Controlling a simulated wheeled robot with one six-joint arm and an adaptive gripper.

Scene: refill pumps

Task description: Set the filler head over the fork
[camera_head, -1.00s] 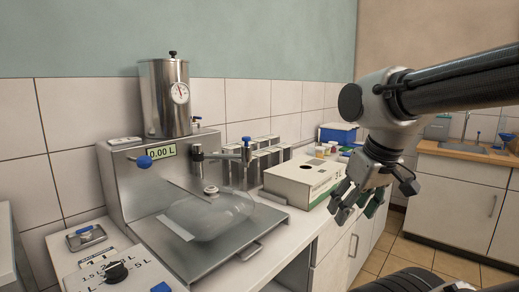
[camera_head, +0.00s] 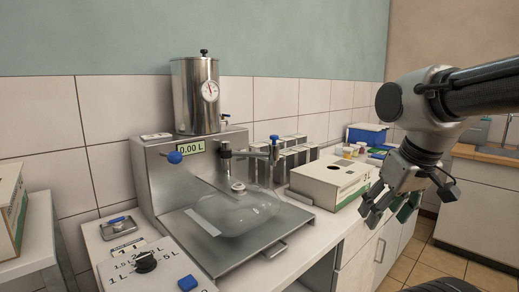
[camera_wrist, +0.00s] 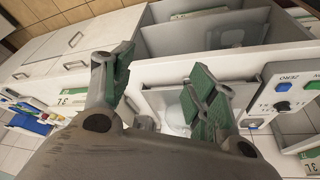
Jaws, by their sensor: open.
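The filler head (camera_head: 274,153) with a blue knob on top hangs at the end of a short arm from a post (camera_head: 226,160) on the steel filling station (camera_head: 165,175). It stands right of a clear bag (camera_head: 245,212) lying on the station's tray. The bag's pale round spout (camera_head: 238,186) is near the post. I cannot clearly make out the fork at the spout. My gripper (camera_head: 388,212) is open and empty, well to the right of the filler head and in front of a carton. Its green-padded fingers (camera_wrist: 162,80) are spread in the wrist view.
The white carton (camera_head: 325,182) with a dark hole stands right of the station. Several grey upright containers (camera_head: 295,155) are behind. A control panel (camera_head: 145,265) with a black knob is at the front left. Another carton (camera_head: 10,210) is at the left edge.

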